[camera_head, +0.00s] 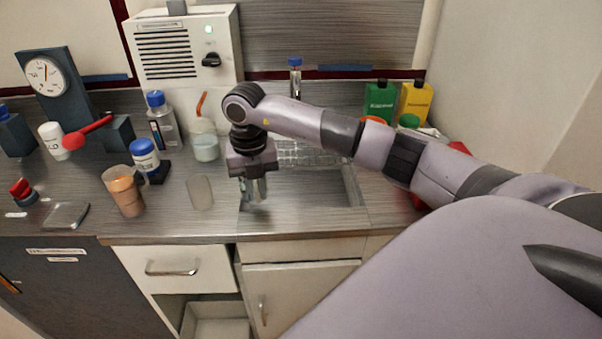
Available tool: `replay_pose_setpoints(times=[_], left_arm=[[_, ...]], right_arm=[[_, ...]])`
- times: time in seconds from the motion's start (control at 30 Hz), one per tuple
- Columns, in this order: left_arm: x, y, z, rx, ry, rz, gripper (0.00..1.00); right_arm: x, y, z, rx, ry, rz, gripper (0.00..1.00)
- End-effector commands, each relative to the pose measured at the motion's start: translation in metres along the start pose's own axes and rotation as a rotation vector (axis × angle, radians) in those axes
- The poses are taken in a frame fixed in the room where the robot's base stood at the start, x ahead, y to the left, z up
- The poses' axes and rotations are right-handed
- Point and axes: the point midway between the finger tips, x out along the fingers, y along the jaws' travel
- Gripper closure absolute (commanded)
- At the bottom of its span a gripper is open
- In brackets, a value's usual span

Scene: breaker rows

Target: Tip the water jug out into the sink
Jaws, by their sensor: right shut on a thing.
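The sink (345,190) is a steel basin set in the counter, right of the centre. My right gripper (254,198) points down at the sink's left side and is shut on a clear, greyish thing, which seems to be the water jug. The fingers hide most of it, so its shape, tilt and contents cannot be told. My left gripper is not in view.
A clear glass (200,192) and an orange-brown cup (125,190) stand left of the sink. A beaker (206,148), a blue-capped jar (146,158) and a bottle (162,122) stand behind. Green (380,101) and yellow (415,103) bottles stand at the back right.

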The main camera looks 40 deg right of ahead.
Motion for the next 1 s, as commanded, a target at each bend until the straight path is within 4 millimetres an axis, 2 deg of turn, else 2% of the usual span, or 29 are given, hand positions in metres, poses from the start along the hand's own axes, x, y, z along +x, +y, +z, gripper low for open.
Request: replay_pose_setpoints(times=[0.17, 0.7, 1.0], left_arm=[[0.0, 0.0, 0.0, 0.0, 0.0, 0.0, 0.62], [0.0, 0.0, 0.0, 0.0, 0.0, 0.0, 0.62], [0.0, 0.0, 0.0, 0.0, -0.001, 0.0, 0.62]], right_arm=[[-0.001, 0.005, 0.0, 0.057, 0.0, 0.002, 1.0], [-0.001, 0.04, -0.001, 0.61, 0.0, 0.0, 1.0], [-0.001, 0.049, -0.001, 0.773, -0.004, -0.002, 1.0]])
